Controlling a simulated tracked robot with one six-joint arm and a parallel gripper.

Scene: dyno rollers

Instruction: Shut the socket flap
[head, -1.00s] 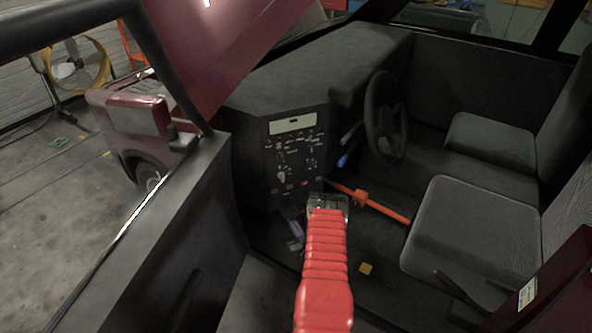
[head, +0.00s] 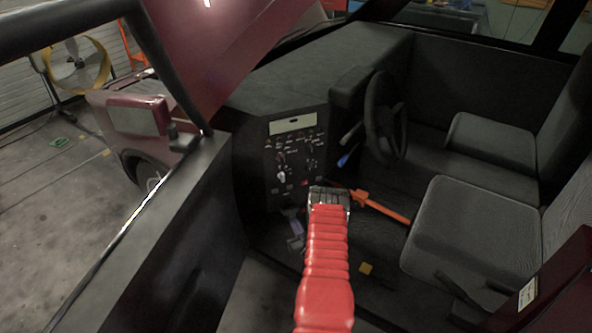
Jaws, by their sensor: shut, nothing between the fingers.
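My gripper (head: 328,192) is at the end of my red-sleeved arm, in front of the lower right part of the dark dash panel (head: 292,150). Its jaws are shut and I see nothing held in them. The panel carries several small knobs, switches and a pale display strip. I cannot pick out the socket flap; it may be among the small parts low on the panel or hidden behind my gripper. I cannot tell whether my gripper touches the panel.
An orange bar (head: 382,206) lies behind my gripper to the right. Grey seats (head: 465,225) fill the right side. The door sill (head: 150,225) borders the left. A small yellow piece (head: 366,268) lies on the floor.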

